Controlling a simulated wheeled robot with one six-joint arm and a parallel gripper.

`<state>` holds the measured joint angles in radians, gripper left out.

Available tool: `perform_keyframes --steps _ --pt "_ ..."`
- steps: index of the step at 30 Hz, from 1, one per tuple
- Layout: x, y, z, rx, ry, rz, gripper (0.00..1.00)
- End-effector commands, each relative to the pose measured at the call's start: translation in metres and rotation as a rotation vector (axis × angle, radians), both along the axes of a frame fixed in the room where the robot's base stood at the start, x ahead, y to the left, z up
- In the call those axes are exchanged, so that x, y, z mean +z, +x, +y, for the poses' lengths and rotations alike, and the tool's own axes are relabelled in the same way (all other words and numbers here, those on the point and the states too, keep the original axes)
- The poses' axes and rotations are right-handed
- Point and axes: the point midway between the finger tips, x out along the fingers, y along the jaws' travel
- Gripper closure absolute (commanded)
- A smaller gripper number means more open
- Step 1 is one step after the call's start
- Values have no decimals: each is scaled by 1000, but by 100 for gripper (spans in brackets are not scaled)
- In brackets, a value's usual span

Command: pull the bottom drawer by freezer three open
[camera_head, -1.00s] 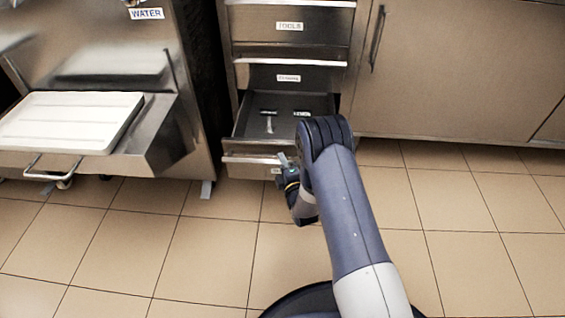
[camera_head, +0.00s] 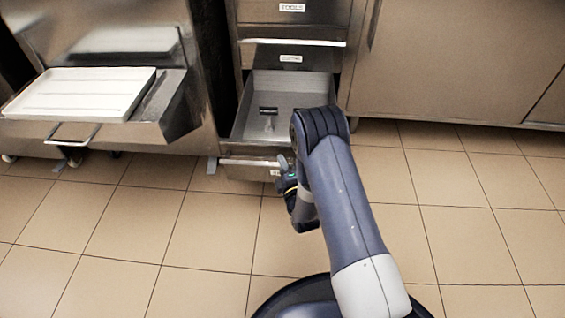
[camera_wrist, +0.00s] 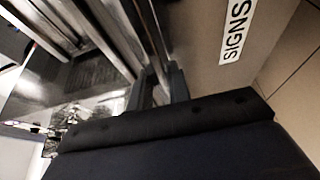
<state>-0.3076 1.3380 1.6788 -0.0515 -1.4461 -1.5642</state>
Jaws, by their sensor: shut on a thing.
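The bottom drawer (camera_head: 255,140) stands pulled well out of the steel cabinet, and its grey inside shows from above in the head view. Its front (camera_wrist: 205,70) carries a label reading SIGNS in the wrist view. My gripper (camera_head: 285,164) is at the drawer's top front edge, shut on its handle (camera_head: 245,162). My arm covers the right part of the drawer front. The fingers show at the middle of the wrist view (camera_wrist: 163,88), against the handle bar, and their exact contact is hard to make out.
A small dark-headed tool (camera_head: 268,110) lies in the drawer. Closed drawers (camera_head: 290,29) are above. A steel freezer (camera_head: 140,40) with a white tray (camera_head: 85,93) stands at left. A cabinet door (camera_head: 460,65) is at right. Tiled floor (camera_head: 190,250) in front is clear.

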Motion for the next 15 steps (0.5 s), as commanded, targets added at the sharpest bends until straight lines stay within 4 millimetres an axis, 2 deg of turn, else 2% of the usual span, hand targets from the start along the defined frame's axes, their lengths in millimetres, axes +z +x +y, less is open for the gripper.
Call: perform_keyframes --steps 12,13,15 --pt "-1 -2 0 -1 -1 2 100" --pt "-1 -2 0 -1 -1 2 81" --pt "-1 -1 0 -1 -1 2 75"
